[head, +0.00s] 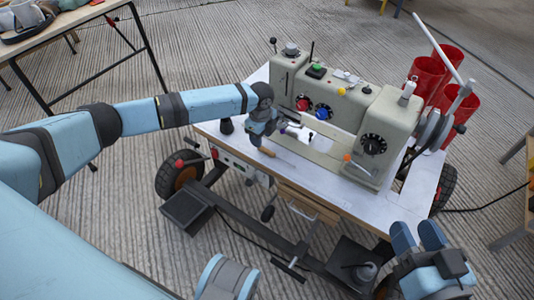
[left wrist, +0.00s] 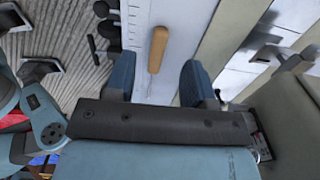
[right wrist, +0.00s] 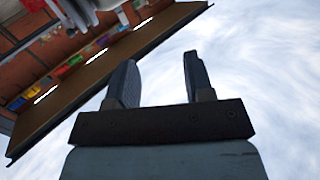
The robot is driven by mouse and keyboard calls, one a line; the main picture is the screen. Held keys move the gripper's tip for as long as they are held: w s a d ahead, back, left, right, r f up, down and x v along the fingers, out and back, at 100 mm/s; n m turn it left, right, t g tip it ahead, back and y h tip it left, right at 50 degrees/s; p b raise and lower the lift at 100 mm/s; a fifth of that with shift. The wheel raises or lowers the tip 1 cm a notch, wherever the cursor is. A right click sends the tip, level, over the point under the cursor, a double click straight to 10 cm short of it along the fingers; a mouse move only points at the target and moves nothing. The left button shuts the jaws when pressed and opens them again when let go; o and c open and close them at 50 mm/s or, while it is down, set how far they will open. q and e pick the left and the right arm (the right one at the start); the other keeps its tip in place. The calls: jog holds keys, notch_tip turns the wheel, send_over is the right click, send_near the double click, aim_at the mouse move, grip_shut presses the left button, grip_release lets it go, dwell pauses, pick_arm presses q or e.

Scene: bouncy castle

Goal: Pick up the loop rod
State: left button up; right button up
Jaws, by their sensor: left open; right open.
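A tan wooden handle, which looks like the loop rod (head: 270,153), lies on the white tabletop at the front left of the sewing machine. My left gripper (head: 270,132) is open above the table close to the handle and hides part of that area. My right gripper (head: 417,238) is open and empty off the table's front right corner; its wrist view (right wrist: 160,75) shows no rod.
The grey-beige sewing machine (head: 370,112) stands on the wheeled white table (head: 228,133), close beside my left gripper. Several red cups (head: 427,78) stand at the back right. Another table (head: 60,28) is at the upper left. The tabletop's left front is mostly clear.

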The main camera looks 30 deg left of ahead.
aim_at(274, 156)
pick_arm(q)
notch_tip(274, 156, down, 4)
jog(key=b, duration=0.2)
jog(key=shift+d+f+b, duration=0.1)
jog(key=shift+d+b, duration=0.05)
jog(key=shift+b, duration=0.2)
jog(key=shift+f, duration=0.4)
jog(key=shift+s+r, duration=0.1)
jog(key=shift+c, duration=0.2)
pick_arm(e)
jog(key=shift+w+d+r+n+t+y, duration=0.15)
jog(key=shift+w+d+n+t, duration=0.1)
jog(key=shift+w+n, duration=0.25)
jog(key=shift+w+d+r+n+t+y, duration=0.15)
jog(key=shift+w+d+n+t, duration=0.1)
jog(key=shift+w+n, duration=0.2)
pick_arm(q)
grip_shut()
pick_arm(e)
jog(key=shift+f, duration=0.1)
